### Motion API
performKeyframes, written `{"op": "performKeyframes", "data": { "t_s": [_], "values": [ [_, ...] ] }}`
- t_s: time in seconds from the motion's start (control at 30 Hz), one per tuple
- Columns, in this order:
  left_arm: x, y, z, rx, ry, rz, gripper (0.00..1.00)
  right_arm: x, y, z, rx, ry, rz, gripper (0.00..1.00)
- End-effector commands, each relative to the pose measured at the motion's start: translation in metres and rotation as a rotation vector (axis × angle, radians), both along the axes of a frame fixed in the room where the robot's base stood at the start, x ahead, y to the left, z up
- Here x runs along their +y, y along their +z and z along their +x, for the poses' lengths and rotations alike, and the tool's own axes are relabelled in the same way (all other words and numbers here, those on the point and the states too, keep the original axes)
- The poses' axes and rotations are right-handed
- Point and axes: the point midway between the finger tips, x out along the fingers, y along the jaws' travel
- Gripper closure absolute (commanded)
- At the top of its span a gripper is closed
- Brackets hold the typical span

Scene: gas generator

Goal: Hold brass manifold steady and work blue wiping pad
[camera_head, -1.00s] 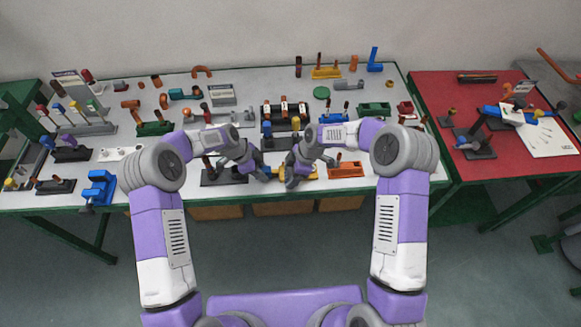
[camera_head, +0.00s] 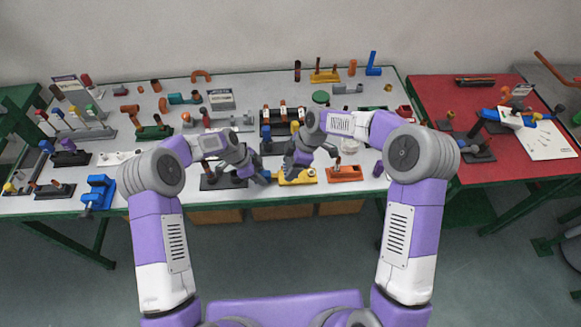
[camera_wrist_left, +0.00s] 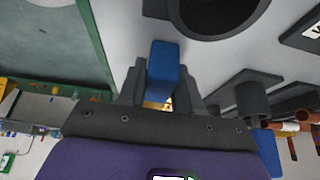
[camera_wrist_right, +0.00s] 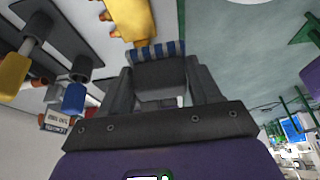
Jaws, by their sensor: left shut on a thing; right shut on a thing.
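A yellow, brass-like piece (camera_head: 299,178), possibly the manifold, lies near the table's front edge; it also shows at the top of the right wrist view (camera_wrist_right: 130,18). My right gripper (camera_head: 290,171) is shut on a dark grey block (camera_wrist_right: 160,75) with a blue-and-white striped edge, seemingly the wiping pad. It is just behind the yellow piece; contact cannot be told. My left gripper (camera_head: 265,178) is shut on a blue block (camera_wrist_left: 163,68), just left of the yellow piece. A dark ring-shaped part (camera_wrist_left: 215,12) is beyond that block. Whether the block joins anything is unclear.
An orange tray (camera_head: 345,174) lies to the right, and a dark base (camera_head: 222,182) to the left. Racks with coloured parts (camera_head: 283,115) stand close behind. A blue vise-like part (camera_head: 98,191) sits at the front left. A red table (camera_head: 470,90) adjoins on the right.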

Motion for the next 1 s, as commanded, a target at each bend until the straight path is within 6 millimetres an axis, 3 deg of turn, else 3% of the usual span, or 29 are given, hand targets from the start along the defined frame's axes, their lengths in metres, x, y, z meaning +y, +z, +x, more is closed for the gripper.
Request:
{"op": "performKeyframes", "data": {
  "t_s": [0.37,0.4,0.57,0.87,1.0],
  "values": [
    [0.0,0.0,0.0,0.0,0.0,0.0,1.0,0.0,0.0,0.0,0.0,0.001,0.0,0.7],
    [0.0,0.0,0.0,0.0,0.0,0.0,0.61,0.0,0.0,0.0,0.0,0.001,0.0,0.7],
    [0.0,0.0,0.0,0.001,0.0,0.0,0.37,0.0,0.0,0.0,0.0,0.001,0.0,0.7],
    [0.0,0.001,0.0,0.0,0.0,0.0,0.36,0.0,0.0,0.0,0.0,0.001,0.0,0.7],
    [0.006,0.012,0.001,-0.003,0.001,-0.001,0.36,0.0,0.0,0.0,0.0,0.001,0.0,0.7]
  ]
}}
